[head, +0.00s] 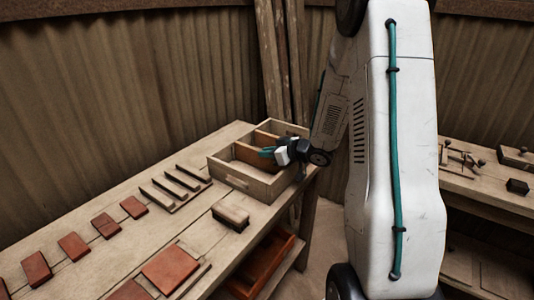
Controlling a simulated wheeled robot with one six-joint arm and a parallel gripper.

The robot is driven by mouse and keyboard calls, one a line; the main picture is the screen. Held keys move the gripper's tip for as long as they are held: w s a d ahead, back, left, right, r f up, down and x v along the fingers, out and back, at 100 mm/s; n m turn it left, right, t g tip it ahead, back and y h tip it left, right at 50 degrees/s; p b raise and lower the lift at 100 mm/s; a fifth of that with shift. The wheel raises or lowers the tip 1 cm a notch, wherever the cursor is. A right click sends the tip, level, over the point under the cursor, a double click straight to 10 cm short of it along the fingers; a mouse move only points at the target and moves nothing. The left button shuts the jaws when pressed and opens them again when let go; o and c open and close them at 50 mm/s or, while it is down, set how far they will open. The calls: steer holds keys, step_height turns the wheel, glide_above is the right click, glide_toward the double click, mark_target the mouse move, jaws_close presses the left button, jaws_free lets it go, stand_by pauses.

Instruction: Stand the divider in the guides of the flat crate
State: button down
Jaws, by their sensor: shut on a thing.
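The flat crate (240,180) is an open wooden box on the far end of the workbench. My gripper (267,152) is over the crate, reaching in from the right, with its teal fingertips pointing left. It is shut on the divider (248,154), a thin reddish-brown board. The divider stands on edge inside the crate's outline, running across it. My gripper hides part of the board. I cannot tell whether its lower edge and ends sit in the guides. Another reddish-brown board (264,138) shows farther back in the crate.
Several dark-edged strips (176,184) lie left of the crate. A brush-like block (231,216) lies in front of it. Several red tiles (73,245) lie on the near bench. Corrugated walls and wooden posts (272,60) stand close behind. A second bench (480,180) is at right.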

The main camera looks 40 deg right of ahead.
steer(key=shift+f, duration=0.15)
steer(key=c, duration=1.4)
jaws_free()
